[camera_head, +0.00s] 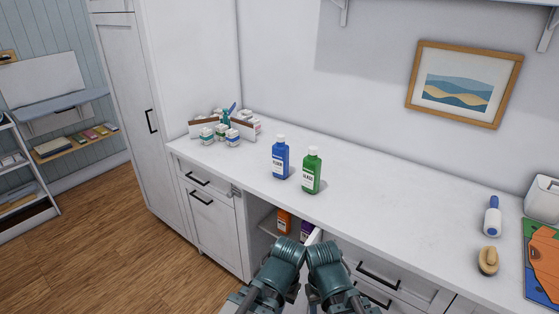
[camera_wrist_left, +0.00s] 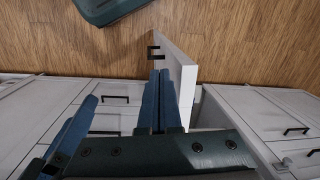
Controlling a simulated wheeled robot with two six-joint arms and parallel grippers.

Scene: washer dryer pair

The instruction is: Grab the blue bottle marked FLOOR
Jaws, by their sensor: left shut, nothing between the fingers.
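The blue bottle (camera_head: 280,160) stands upright on the white counter, with a white cap and a label that seems to read FLOOR. A green bottle (camera_head: 312,172) with a label that seems to read GLASS stands close at its right. In the head view my two teal arms come in at the bottom centre, below the counter's front edge and apart from both bottles; the fingers are hidden there. In the left wrist view my left gripper (camera_wrist_left: 160,80) has its blue fingers together and empty, beside an open white door (camera_wrist_left: 179,62). My right gripper's jaws cannot be made out.
Below the counter (camera_head: 390,203), an open compartment holds an orange bottle (camera_head: 284,219) and a purple one (camera_head: 306,230). Small boxes and a holder (camera_head: 224,130) stand at the counter's left. The counter's middle is clear.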

